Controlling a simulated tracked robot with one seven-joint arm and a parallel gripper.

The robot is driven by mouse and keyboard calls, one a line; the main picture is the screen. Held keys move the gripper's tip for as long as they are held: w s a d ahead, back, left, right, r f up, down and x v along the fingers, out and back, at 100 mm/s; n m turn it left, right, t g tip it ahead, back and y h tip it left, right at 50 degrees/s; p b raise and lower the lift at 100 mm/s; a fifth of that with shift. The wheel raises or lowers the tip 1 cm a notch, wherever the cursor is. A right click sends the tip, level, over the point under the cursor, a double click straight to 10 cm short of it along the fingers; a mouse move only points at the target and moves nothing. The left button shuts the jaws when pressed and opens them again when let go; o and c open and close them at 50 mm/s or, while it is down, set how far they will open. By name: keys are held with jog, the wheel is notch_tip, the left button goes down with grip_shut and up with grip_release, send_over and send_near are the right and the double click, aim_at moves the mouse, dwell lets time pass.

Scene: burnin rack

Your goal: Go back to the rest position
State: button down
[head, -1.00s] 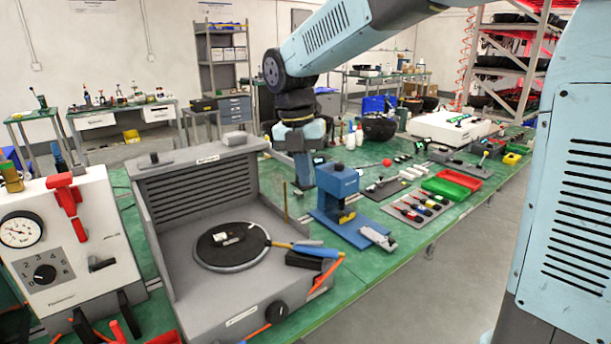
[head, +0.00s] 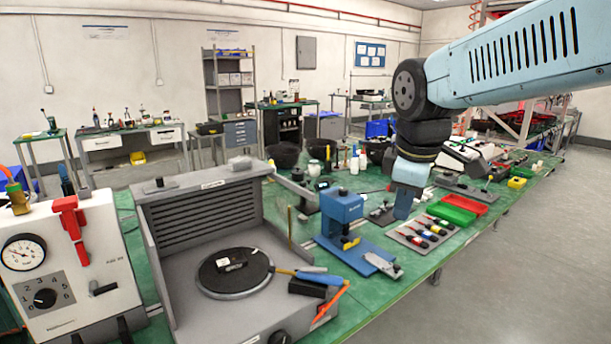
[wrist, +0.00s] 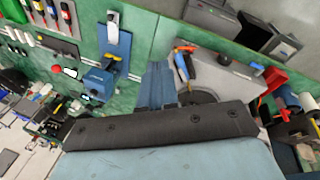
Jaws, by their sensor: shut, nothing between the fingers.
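My gripper (head: 405,204) hangs at the end of my arm, fingers down, over the green bench in the head view. It appears just left of the screwdriver tray and right of the blue press (head: 342,215). Its fingers are shut with nothing held. In the wrist view, my gripper (wrist: 158,86) shows as blue-grey fingers together, between the blue press (wrist: 100,82) and the grey slatted station. The tips' exact height above the bench cannot be told.
The grey slatted station (head: 205,215) and a white gauge box (head: 75,262) stand at left. The screwdriver tray (head: 410,238), green bin (head: 452,214) and red bin (head: 474,203) lie right of the press. Grey floor (head: 530,260) is clear at right.

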jog(key=s+d+f+m+t, duration=0.2)
jog(key=s+d+m, duration=0.4)
jog(key=m, duration=0.6)
jog(key=shift+s+d+m, duration=0.25)
jog(key=shift+s+m, duration=0.05)
jog(key=shift+s, duration=0.45)
dwell(1.3)
